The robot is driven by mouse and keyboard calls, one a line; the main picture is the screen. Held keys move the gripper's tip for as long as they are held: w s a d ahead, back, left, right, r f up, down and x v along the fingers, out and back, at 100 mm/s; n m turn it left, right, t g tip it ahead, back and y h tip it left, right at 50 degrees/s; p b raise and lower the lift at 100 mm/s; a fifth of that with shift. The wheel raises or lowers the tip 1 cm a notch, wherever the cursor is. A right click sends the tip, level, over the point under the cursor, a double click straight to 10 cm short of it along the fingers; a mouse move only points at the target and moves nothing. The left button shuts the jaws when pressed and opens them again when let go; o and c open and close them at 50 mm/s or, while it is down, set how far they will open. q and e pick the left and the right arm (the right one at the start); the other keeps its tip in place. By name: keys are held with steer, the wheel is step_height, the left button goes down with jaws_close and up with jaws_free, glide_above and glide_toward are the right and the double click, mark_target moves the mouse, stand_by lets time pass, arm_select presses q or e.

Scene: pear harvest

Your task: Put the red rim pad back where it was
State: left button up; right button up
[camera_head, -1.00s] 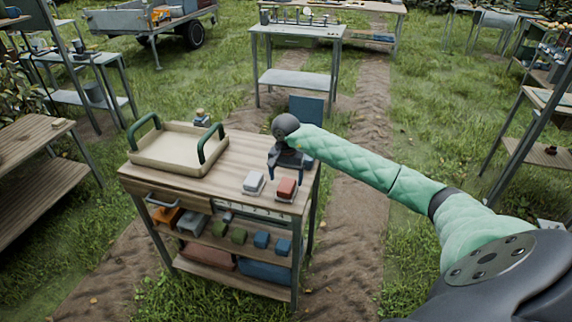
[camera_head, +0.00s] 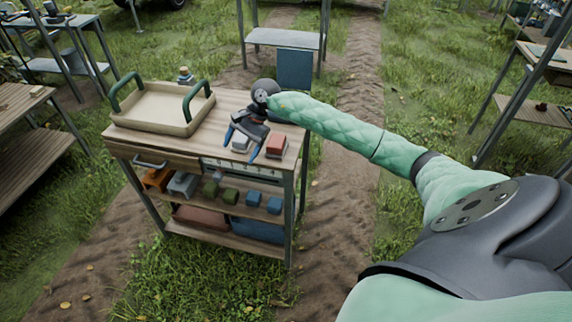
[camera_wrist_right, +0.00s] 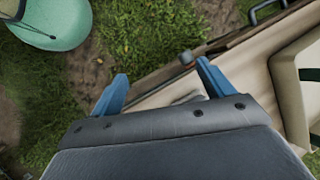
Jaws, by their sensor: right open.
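My left gripper is not in view.
A beige tray (camera_head: 160,122) with green handles stands on the bench's left half. The shelf below holds orange, grey, green and blue blocks (camera_head: 255,198). A drawer handle (camera_head: 150,163) juts from the front. Grass and dirt surround the bench.

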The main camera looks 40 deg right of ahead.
steer(key=a+f+m+t+y, duration=0.2)
steer(key=a+m+t+y, duration=0.1)
steer(key=a+m+y, duration=0.3)
steer(key=a+f+m+t+y, duration=0.3)
steer(key=a+m, duration=0.4)
steer(key=a, duration=0.1)
steer(key=s+d+f+m+t+h, duration=0.25)
steer(key=f+m+h, duration=0.25)
steer(key=f+m, duration=0.5)
steer(key=s+d+f+m+t+h, duration=0.2)
steer(key=s+f+m+h, duration=0.2)
steer(key=f+m, duration=0.55)
steer(key=s+d+f+m+t+h, duration=0.25)
steer(key=f+m+h, duration=0.35)
steer(key=m, duration=0.7)
steer(key=s+a+f+m+g, duration=0.2)
steer(key=s+f+m+g, duration=0.2)
steer(key=s+f, duration=0.3)
steer(key=s+a+f+m+g, duration=0.2)
steer(key=s+f+m+g, duration=0.2)
steer(key=s, duration=1.1)
steer(key=s+a+f+m+g, duration=0.1)
steer(key=s+f+m+g, duration=0.3)
steer(key=s+f, duration=0.6)
steer(key=shift+s+a+f, duration=0.35)
steer(key=shift+s+a, duration=0.05)
steer(key=shift+s, duration=0.4)
